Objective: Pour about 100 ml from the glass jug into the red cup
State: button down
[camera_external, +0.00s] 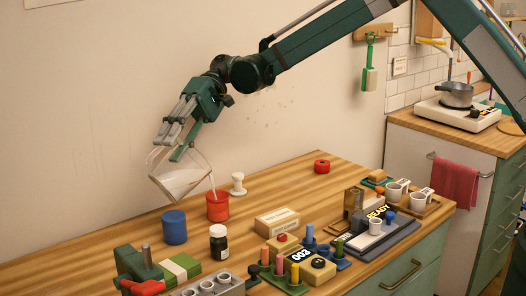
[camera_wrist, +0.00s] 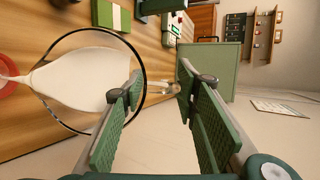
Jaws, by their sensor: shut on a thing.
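The clear glass jug (camera_external: 180,181) is tilted with its mouth to the right, and it holds white liquid. A thin pale stream runs from its lip down to the red cup (camera_external: 217,207), which stands upright on the wooden counter. My gripper (camera_external: 178,152) is shut on the jug and holds it above the counter, left of the cup. In the wrist view the jug's round rim and white liquid (camera_wrist: 80,78) fill the left side, beside my gripper's fingers (camera_wrist: 161,86). The red cup (camera_wrist: 6,76) is cut off at the left edge there. The level inside the cup is hidden.
A blue cylinder (camera_external: 174,227) stands close below the jug. A dark bottle (camera_external: 218,243) and a white spool-like piece (camera_external: 238,184) stand near the red cup. A box (camera_external: 277,222) and coloured pegs stand in front.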

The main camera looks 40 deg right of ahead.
aim_at(157, 153)
dwell(0.3)
jog(key=shift+a+r+h, duration=0.1)
jog(key=shift+a+h, duration=0.3)
jog(key=shift+a, duration=0.15)
jog(key=shift+a+m+h+p, duration=0.3)
jog(key=shift+a+h+p, duration=0.15)
jog(key=shift+a+h, duration=0.2)
jog(key=shift+w+a+f+h, duration=0.1)
jog(key=shift+a+f+h, duration=0.25)
jog(key=shift+h, duration=0.2)
jog(key=shift+a+f+m+h, duration=0.2)
jog(key=shift+a+m+h, duration=0.1)
jog(key=shift+a+h, duration=0.35)
jog(key=shift+a, duration=0.25)
